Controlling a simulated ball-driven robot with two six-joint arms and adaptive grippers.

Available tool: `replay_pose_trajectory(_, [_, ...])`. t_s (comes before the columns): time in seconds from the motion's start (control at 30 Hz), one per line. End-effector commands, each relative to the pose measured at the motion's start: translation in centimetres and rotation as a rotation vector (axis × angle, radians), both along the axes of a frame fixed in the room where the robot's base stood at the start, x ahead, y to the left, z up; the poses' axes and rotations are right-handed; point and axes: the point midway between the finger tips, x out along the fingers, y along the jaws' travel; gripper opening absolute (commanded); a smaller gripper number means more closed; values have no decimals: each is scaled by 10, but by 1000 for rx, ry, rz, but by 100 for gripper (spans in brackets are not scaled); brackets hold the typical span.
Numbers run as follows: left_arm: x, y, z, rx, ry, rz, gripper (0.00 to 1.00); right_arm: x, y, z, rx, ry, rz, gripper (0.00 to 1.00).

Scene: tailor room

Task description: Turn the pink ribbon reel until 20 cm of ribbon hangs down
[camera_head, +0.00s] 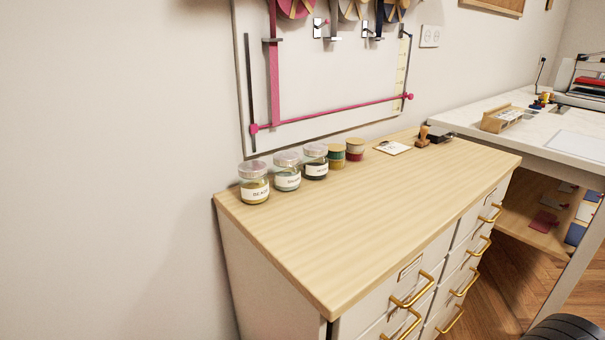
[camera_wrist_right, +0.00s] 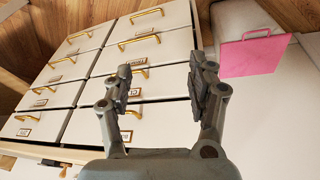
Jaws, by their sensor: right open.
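The pink ribbon reel (camera_head: 296,8) is on the wall board at the top of the head view, mostly cut off by the picture edge. A pink ribbon (camera_head: 274,85) hangs straight down to the left of it. A thin pink bar (camera_head: 335,111) with round ends runs across the board below, and the ribbon's lower end is near it. A pale marked scale strip (camera_head: 403,63) is at the right. My right gripper (camera_wrist_right: 163,84) is open and empty in the right wrist view, with drawer fronts behind it. Neither gripper shows in the head view.
A wooden-topped drawer cabinet (camera_head: 365,215) stands below the board; its middle is clear. Jars (camera_head: 255,190), thread spools (camera_head: 355,150) and a stamp (camera_head: 424,136) line its back. A white table (camera_head: 490,125) stands at right. A pink bag (camera_wrist_right: 253,53) shows in the wrist view.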

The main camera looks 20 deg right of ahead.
Motion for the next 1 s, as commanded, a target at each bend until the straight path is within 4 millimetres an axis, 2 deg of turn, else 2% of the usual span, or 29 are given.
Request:
replay_pose_trajectory(0.03, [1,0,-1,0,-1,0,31,-1,-2,-21,1,14,-3,58])
replay_pose_trajectory(0.17, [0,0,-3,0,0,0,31,-6,-7,-81,2,36,-10,58])
replay_pose_trajectory(0.27, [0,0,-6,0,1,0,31,-20,-13,-138,2,61,-17,58])
replay_pose_trajectory(0.4, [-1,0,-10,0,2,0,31,-61,-20,-223,5,100,-28,58])
replay_pose_trajectory(0.5, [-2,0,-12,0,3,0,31,-101,-24,-273,8,128,-34,58])
replay_pose_trajectory(0.6, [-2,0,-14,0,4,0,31,-142,-26,-309,11,150,-40,58])
replay_pose_trajectory(0.7, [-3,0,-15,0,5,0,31,-178,-26,-330,12,167,-46,58])
replay_pose_trajectory(0.8, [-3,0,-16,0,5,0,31,-202,-26,-341,13,176,-48,58])
replay_pose_trajectory(0.9, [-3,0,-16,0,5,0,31,-214,-26,-345,14,181,-49,58])
replay_pose_trajectory(1.0, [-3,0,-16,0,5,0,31,-217,-26,-346,14,181,-49,58])
